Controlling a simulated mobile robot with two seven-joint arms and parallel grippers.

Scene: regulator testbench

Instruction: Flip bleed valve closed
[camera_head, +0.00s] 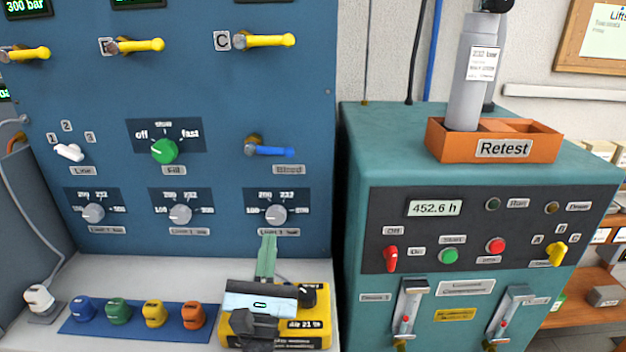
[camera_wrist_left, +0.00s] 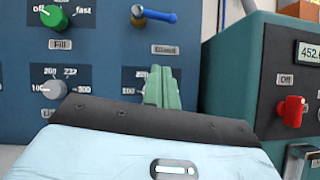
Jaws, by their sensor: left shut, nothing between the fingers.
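The bleed valve (camera_head: 270,148) is a blue lever on a brass fitting on the blue panel. Its handle lies about level and points right, above a label that seems to read Bleed. It also shows at the top of the left wrist view (camera_wrist_left: 155,16). My left gripper (camera_head: 268,246) has green fingers that are shut and empty. They point at the panel below the lever, in front of the lower right knob, and do not touch the lever. The fingers also show in the left wrist view (camera_wrist_left: 163,88). My right gripper is not in view.
A green Fill knob (camera_head: 164,151) is left of the lever. A grey knob (camera_head: 276,214) is just behind my fingers. A yellow device (camera_head: 316,318) lies on the bench beneath my gripper. A teal cabinet (camera_head: 480,185) stands at the right. Yellow levers (camera_head: 268,41) are higher up.

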